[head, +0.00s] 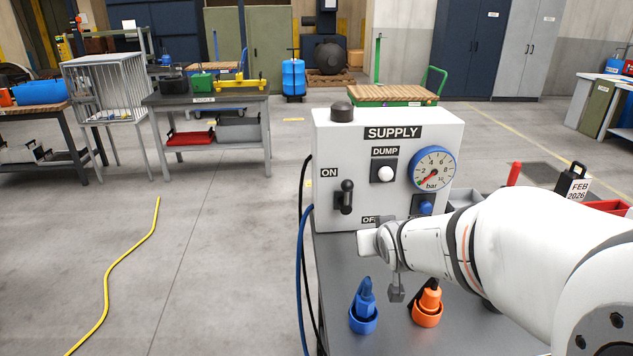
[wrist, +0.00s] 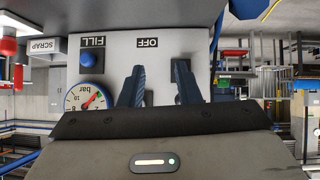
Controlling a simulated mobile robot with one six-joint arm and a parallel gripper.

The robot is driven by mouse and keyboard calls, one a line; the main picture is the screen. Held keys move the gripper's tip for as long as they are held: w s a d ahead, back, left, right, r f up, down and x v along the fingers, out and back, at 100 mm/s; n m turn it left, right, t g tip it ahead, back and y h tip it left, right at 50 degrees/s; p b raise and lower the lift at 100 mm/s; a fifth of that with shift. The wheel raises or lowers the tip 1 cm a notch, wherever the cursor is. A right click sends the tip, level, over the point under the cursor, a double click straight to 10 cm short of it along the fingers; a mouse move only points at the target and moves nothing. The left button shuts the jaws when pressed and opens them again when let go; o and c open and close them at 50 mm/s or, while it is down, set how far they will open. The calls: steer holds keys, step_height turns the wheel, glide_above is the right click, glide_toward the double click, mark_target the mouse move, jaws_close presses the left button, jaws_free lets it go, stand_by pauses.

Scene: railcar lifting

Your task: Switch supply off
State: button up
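The white SUPPLY box (head: 330,140) stands on a dark bench in the head view. Its black lever switch (head: 346,196) has its knob up, near the ON label (head: 328,173). The OFF label (head: 368,219) is partly covered by my wrist in the head view. It shows whole and upside down in the wrist view (wrist: 147,42). My gripper (wrist: 158,82) faces the box front with its two blue fingers apart, one each side below the OFF label. I see nothing between the fingers. My arm hides the fingers in the head view.
A white DUMP button (head: 385,174), a gauge (head: 432,168) and a blue FILL button (wrist: 87,60) are on the box face. Blue (head: 363,310) and orange (head: 428,305) connectors stand on the bench below my wrist. Hoses hang at the box's left.

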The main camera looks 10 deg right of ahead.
mark_target(348, 198)
steer(key=w+a+t+y+b, duration=0.1)
steer(key=w+t, duration=0.1)
steer(key=w, duration=0.4)
steer(key=w+a+n+t+y+b, duration=0.1)
steer(key=w+t+y, duration=0.1)
steer(key=w, duration=0.4)
steer(key=w+a+n+t+y+b, duration=0.1)
steer(key=w+t, duration=0.2)
steer(key=w, duration=0.3)
steer(key=shift+a+f, duration=0.2)
steer(key=shift+f, duration=0.15)
steer(key=shift+c, duration=0.3)
jaws_close()
